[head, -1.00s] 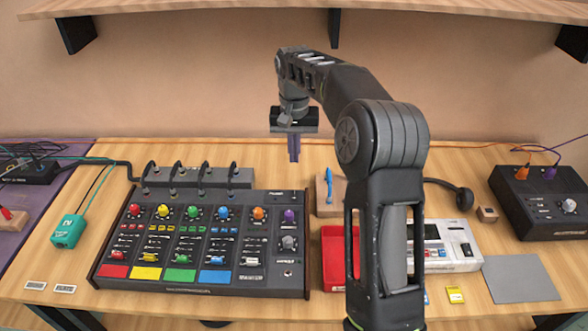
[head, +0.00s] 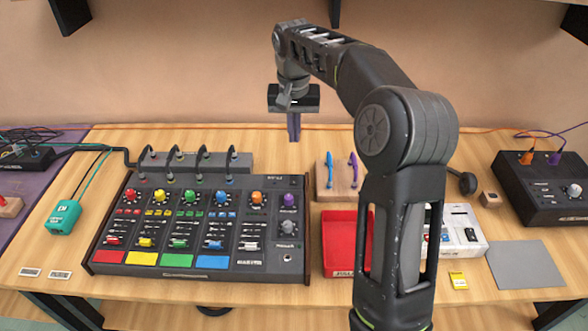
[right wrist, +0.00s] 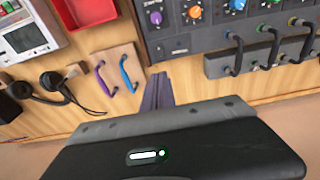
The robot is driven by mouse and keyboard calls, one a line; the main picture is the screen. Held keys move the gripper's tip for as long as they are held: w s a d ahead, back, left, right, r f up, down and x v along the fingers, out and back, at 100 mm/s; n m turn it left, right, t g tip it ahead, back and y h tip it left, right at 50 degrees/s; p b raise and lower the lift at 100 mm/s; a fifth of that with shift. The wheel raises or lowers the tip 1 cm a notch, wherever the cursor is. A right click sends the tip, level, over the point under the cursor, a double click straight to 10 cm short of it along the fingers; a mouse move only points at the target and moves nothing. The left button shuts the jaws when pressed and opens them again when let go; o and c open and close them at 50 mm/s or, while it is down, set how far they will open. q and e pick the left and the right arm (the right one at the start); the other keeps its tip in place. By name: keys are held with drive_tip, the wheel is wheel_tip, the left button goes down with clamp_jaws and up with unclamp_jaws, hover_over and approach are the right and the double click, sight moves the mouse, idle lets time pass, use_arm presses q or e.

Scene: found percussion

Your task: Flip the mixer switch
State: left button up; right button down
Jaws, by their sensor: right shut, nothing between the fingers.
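The mixer (head: 208,270) is a dark console on the left half of the table, with coloured knobs, slide faders and coloured pads. Part of it shows upside down in the right wrist view (right wrist: 188,45). On its right strip are a purple knob, a grey knob and a small round metal fitting (head: 287,257); I cannot tell whether this is the switch. My right gripper (head: 294,135) hangs behind the mixer's back right corner, pointing down, shut and empty. Its fingers (right wrist: 157,92) show pressed together in the right wrist view. My left gripper is not in view.
A grey box with cables (head: 197,161) stands behind the mixer. Right of the mixer are a red tray (head: 340,245) and a wooden block (head: 342,188) with blue and purple handles. A dark box (head: 545,190) stands far right. A shelf hangs above.

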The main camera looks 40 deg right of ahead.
sight(294, 177)
drive_tip(key=f, duration=0.4)
drive_tip(key=w+f+p, duration=0.1)
drive_tip(key=f, duration=0.4)
drive_tip(key=d+f+p, duration=0.1)
drive_tip(key=f, duration=0.3)
drive_tip(key=shift+w+f, duration=0.15)
drive_tip(key=shift+f, duration=0.3)
drive_tip(key=shift+w+f+b, duration=0.1)
drive_tip(key=shift+f+b, duration=0.3)
drive_tip(key=shift+b, duration=0.05)
drive_tip(key=shift+r, duration=0.15)
drive_tip(key=shift+s+a, duration=0.1)
drive_tip(key=shift+s, duration=0.1)
